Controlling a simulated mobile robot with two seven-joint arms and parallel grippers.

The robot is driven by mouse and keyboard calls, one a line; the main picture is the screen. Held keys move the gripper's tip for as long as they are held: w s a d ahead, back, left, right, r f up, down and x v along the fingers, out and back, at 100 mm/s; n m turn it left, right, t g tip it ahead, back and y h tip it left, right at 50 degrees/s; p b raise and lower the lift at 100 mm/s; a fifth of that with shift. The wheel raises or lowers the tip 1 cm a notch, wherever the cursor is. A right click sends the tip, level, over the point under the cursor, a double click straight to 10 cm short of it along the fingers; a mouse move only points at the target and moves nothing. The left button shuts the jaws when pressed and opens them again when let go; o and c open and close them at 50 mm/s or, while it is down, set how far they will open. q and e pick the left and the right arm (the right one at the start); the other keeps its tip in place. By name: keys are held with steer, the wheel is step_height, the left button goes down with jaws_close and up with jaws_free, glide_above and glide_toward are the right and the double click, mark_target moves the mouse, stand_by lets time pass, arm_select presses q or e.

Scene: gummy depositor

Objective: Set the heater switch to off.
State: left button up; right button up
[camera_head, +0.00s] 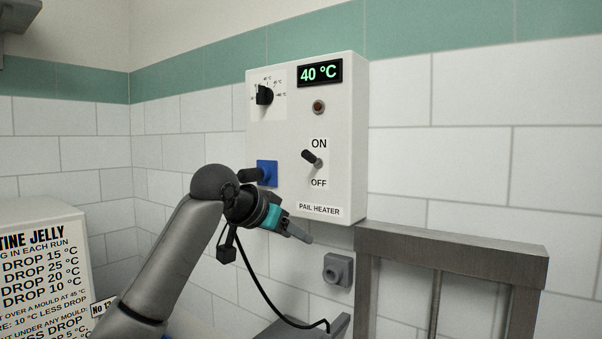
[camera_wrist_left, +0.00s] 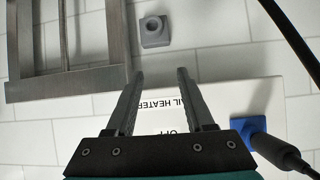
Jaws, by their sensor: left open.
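The pail heater (camera_head: 350,110) is a white box on the wall with a green 40 °C display. Its heater switch (camera_head: 312,159) is a black lever between the ON and OFF labels, with its tip pointing up and left, toward the ON side. My left gripper (camera_head: 306,237) is just below the box's lower edge, below the switch and apart from it. In the left wrist view the two fingers (camera_wrist_left: 160,74) are spread with nothing between them. There the heater's lower front (camera_wrist_left: 210,100) shows upside down, and the lever is hidden behind the gripper.
A blue socket (camera_head: 266,172) with a black plug and hanging cable sits left of the switch, close to my arm. A black dial (camera_head: 265,95) and dark lamp (camera_head: 319,107) are above. A metal frame (camera_head: 450,248) stands lower right, and a grey wall fitting (camera_head: 338,270) is below.

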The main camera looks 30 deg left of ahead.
mark_target(304, 155)
arm_select(q)
steer(key=s+r+m+t+p, duration=0.1)
steer(key=s+r, duration=0.3)
steer(key=r, duration=0.3)
steer(key=s+a+r+p, duration=0.1)
steer(key=s+r, duration=0.3)
steer(key=r, duration=0.3)
steer(key=s+r+m+t+p, duration=0.1)
steer(key=s+r, duration=0.3)
steer(key=r, duration=0.3)
steer(key=p+x, duration=0.1)
steer(key=x, duration=0.4)
steer(key=p+x, duration=0.1)
steer(key=x, duration=0.4)
steer(key=p+x, duration=0.1)
steer(key=x, duration=0.4)
steer(key=shift+w+r+p, duration=0.2)
steer(key=shift+w+p, duration=0.1)
steer(key=shift+w, duration=0.05)
steer(key=shift+c, duration=0.3)
jaws_close()
